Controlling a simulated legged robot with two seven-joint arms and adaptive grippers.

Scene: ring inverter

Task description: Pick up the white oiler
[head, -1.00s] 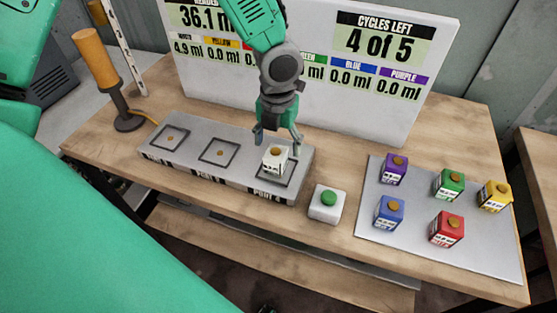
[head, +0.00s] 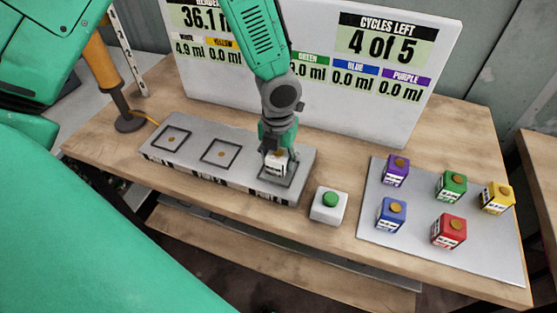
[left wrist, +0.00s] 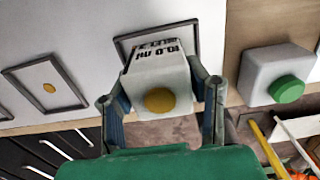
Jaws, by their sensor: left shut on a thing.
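The white oiler (head: 275,165) is a small white cube with an orange-brown cap, standing at the right-hand square of the grey platform (head: 196,182). In the left wrist view the oiler (left wrist: 160,80) shows its dark printed label and round cap. My left gripper (head: 277,158) has come down over it from above, and its fingers are shut on the oiler's two sides. The left wrist view shows the fingers (left wrist: 163,98) on either side of the cube. The oiler's underside is hidden, so I cannot tell whether it touches the platform. My right gripper is not in view.
A white box with a green button (head: 330,200) stands just right of the platform. A grey mat (head: 425,240) holds purple, green, yellow, blue and red oilers. A display board (head: 365,95) stands behind. An orange lamp post (head: 108,75) is at left. The platform's other two squares are empty.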

